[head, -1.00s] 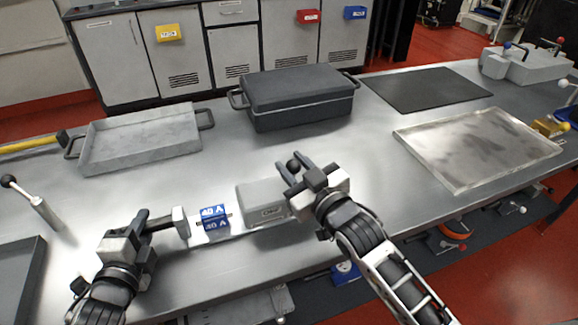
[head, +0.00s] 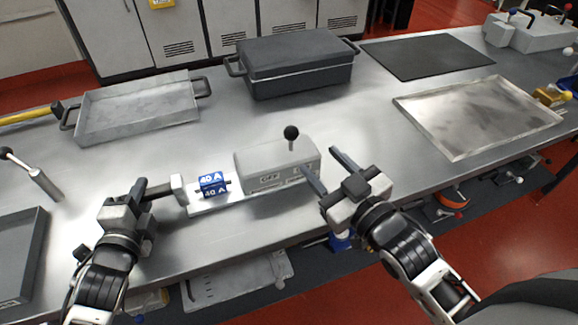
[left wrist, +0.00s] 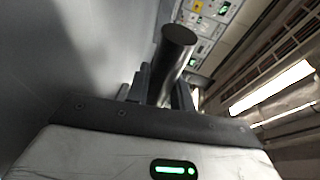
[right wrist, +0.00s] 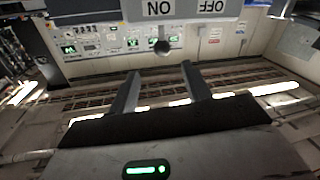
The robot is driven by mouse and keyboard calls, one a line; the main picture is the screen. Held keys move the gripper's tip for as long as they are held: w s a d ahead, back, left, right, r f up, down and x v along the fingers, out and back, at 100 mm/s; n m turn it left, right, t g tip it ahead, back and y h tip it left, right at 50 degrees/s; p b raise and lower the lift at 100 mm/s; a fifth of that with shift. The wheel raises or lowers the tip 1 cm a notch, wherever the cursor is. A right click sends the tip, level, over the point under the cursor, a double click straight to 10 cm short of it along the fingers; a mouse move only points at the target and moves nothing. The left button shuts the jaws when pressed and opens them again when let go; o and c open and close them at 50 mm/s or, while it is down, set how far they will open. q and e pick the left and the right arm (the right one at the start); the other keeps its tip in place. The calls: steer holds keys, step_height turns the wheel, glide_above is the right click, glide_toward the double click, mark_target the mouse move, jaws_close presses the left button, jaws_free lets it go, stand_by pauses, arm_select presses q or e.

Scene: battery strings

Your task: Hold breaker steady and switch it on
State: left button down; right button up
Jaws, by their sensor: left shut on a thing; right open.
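The breaker is a grey box (head: 262,160) with OFF and ON labels on its front. Its lever with a black ball knob (head: 291,132) stands up toward the right, ON-label end. In the right wrist view the knob (right wrist: 162,46) lines up with the ON label (right wrist: 158,9). A blue 40 A block (head: 213,187) sits on the breaker's base at left. My left gripper (head: 163,190) is shut on a dark bar (left wrist: 172,60) at the breaker's left end. My right gripper (head: 320,165) is open and empty, right of the box, apart from the knob.
The breaker is on a metal bench. Behind it stand a grey handled tray (head: 90,140) and a dark lidded case (head: 290,88). A shallow metal tray (head: 440,145) and black mat (head: 425,68) lie right. A small lever (head: 45,183) and dark tray (head: 40,265) are left.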

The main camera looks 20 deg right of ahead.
arm_select(q)
steer(key=shift+s+f, duration=0.15)
steer(key=shift+f, duration=0.4)
arm_select(e)
steer(key=shift+s+d, duration=0.15)
steer(key=shift+s, duration=0.6)
arm_select(q)
steer(key=c, duration=1.3)
jaws_free()
steer(key=shift+o, duration=0.8)
steer(key=shift+r, duration=0.2)
steer(key=shift+a, duration=0.1)
